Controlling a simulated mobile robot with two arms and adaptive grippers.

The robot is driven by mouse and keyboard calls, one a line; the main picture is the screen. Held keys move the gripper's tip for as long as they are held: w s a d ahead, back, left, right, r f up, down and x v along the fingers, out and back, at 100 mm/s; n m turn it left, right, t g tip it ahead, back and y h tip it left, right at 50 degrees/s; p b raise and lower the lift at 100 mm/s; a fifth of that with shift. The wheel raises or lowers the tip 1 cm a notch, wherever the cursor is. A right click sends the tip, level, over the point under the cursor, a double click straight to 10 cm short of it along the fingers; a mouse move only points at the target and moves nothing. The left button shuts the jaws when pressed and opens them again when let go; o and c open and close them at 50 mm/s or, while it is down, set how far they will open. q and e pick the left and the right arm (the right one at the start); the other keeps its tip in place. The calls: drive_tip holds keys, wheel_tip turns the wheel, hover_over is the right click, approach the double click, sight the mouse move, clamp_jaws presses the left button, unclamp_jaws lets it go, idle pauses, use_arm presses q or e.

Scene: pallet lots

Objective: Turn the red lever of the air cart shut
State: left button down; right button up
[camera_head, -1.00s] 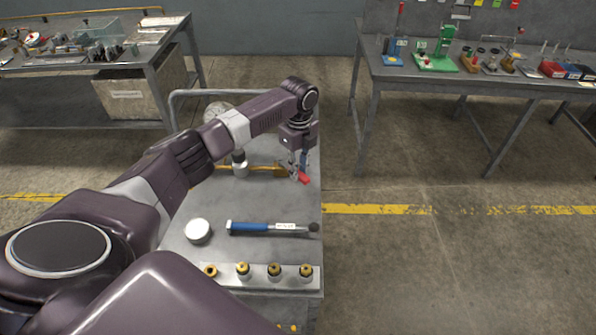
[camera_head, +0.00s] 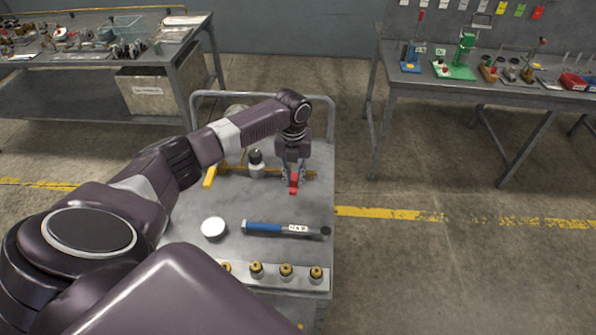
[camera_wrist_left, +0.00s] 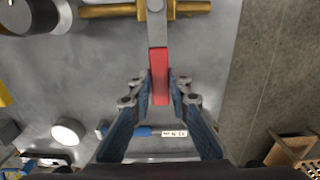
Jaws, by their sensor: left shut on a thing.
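The air cart (camera_head: 270,205) is a grey metal table with a brass pipe (camera_head: 235,172) running left to right across it. The red lever (camera_head: 293,189) is at the right part of the pipe and points toward me, across the pipe. In the left wrist view the red lever (camera_wrist_left: 160,68) hangs from a grey arm at the brass fitting (camera_wrist_left: 185,8). My left gripper (camera_head: 292,180) points down, its two fingers (camera_wrist_left: 160,88) closed on both sides of the red handle. My right gripper is not in view.
On the cart, a blue-handled tool (camera_head: 265,228), a white round cap (camera_head: 213,228) and a rack of brass fittings (camera_head: 272,281) lie nearer me. A yellow handle (camera_head: 210,176) and a dark-topped gauge (camera_head: 256,163) are left of the lever. A rail (camera_head: 290,96) borders the back.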

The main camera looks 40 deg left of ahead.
sight(293, 182)
use_arm(q)
drive_tip(key=shift+a+r+m, duration=0.1)
drive_tip(key=shift+a+m, duration=0.1)
drive_tip(key=shift+m, duration=0.1)
drive_tip(key=c, duration=1.8)
unclamp_jaws()
drive_tip(key=shift+s, duration=0.1)
wheel_tip(293, 182, up, 12)
